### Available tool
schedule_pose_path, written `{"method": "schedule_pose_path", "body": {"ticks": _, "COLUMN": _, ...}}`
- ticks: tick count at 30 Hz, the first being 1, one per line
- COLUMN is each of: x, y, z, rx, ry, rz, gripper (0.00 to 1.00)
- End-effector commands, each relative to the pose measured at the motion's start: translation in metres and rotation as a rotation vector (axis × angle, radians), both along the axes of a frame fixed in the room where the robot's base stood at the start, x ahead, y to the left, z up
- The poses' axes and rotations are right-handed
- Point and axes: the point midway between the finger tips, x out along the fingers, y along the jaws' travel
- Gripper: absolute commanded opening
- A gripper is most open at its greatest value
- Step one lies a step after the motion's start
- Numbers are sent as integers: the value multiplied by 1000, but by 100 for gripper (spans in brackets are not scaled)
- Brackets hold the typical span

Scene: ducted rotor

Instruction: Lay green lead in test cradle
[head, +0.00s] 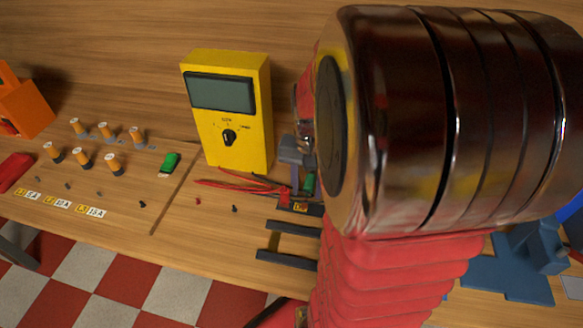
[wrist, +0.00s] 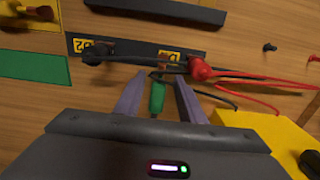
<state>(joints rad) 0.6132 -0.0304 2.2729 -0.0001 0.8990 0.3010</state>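The green lead (wrist: 157,98) is a short green sleeve with a dark tip, lying between the fingers of my gripper (wrist: 160,92) in the wrist view. Gaps show on both sides of it, so the fingers look open around it. In the head view, my gripper (head: 300,165) is partly hidden by my arm, and a bit of green (head: 309,182) shows beside it. Just beyond the fingertips is a dark labelled strip (wrist: 125,48) with a black post or clip and a red one; it may be the test cradle, but I cannot tell for certain.
A yellow meter (head: 227,125) stands close left of my gripper in the head view. Red leads (head: 235,186) run beside it. Several orange-topped posts (head: 108,130), a small green piece (head: 169,163) and an orange holder (head: 25,105) are farther left. Dark bars (head: 290,228) lie in front.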

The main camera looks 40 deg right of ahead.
Motion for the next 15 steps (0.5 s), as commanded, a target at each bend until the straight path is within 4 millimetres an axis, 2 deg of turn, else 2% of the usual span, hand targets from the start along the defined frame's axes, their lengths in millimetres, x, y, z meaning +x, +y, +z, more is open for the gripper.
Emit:
{"method": "schedule_pose_path", "body": {"ticks": 4, "x": 0, "y": 0, "z": -12, "rx": 1, "ry": 1, "rz": 0, "gripper": 36}}
{"method": "schedule_pose_path", "body": {"ticks": 15, "x": 0, "y": 0, "z": -13, "rx": 0, "ry": 0, "rz": 0, "gripper": 36}}
